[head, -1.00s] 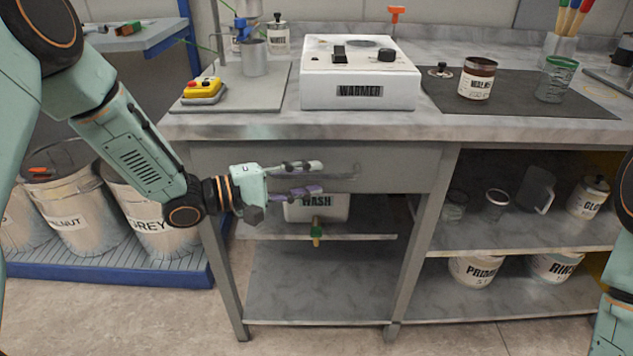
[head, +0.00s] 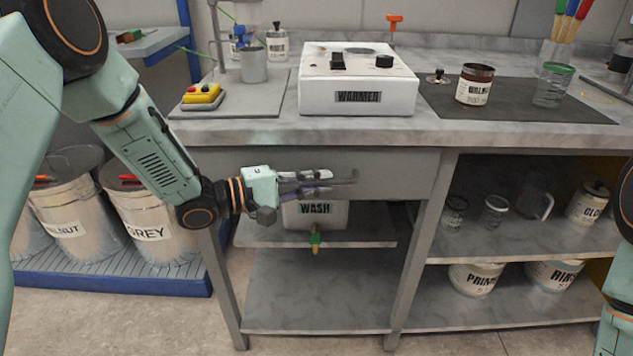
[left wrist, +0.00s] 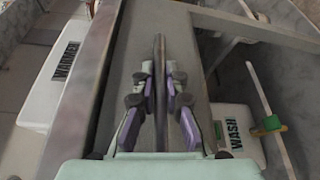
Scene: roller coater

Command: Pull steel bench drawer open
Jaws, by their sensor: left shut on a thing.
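The grey steel drawer front (head: 400,172) sits under the bench top and looks flush with the bench frame. Its thin horizontal bar handle (head: 346,181) runs along the front; its left part is hidden by my fingers. My left gripper (head: 318,182) comes in from the left and is shut on the handle. In the left wrist view, the handle (left wrist: 160,48) runs between the two purple-padded fingers (left wrist: 160,90), in front of the grey drawer face (left wrist: 130,60). My right gripper is out of view; only part of that arm shows at the right edge.
The white wash container (head: 315,214) with a green-handled tap (head: 315,236) is below the drawer. Buckets (head: 150,225) stand at left.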

